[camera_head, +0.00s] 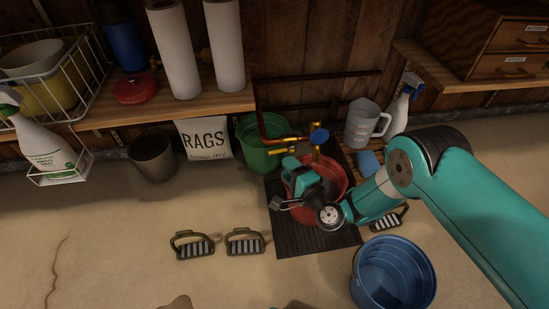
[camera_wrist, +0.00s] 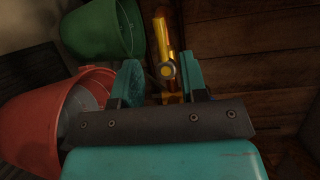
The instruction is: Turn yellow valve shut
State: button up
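The yellow valve (camera_head: 289,141) sits on the pipework low on the wooden wall, with a blue handle (camera_head: 319,136) to its right. In the wrist view, a yellow bar (camera_wrist: 161,38) with a grey round hub stands between my fingers. My gripper (camera_head: 291,163) is just in front of the pipework, above the red bucket. In the wrist view my gripper (camera_wrist: 159,65) is open, one finger on each side of the yellow part. I cannot tell whether either finger touches it. My gripper hides part of the pipework in the head view.
A red bucket (camera_head: 331,203) stands on a dark mat (camera_head: 288,240) under the pipes. A green bucket (camera_head: 255,152) is to its left, a blue bucket (camera_head: 397,270) in front. A grey jug (camera_head: 362,122) is right of the pipes. Stirrup-like pieces (camera_head: 245,242) lie on the floor.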

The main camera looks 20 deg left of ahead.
aim_at(275, 152)
jog(key=shift+b+x, duration=1.8)
jog(key=shift+x, duration=2.25)
grip_shut()
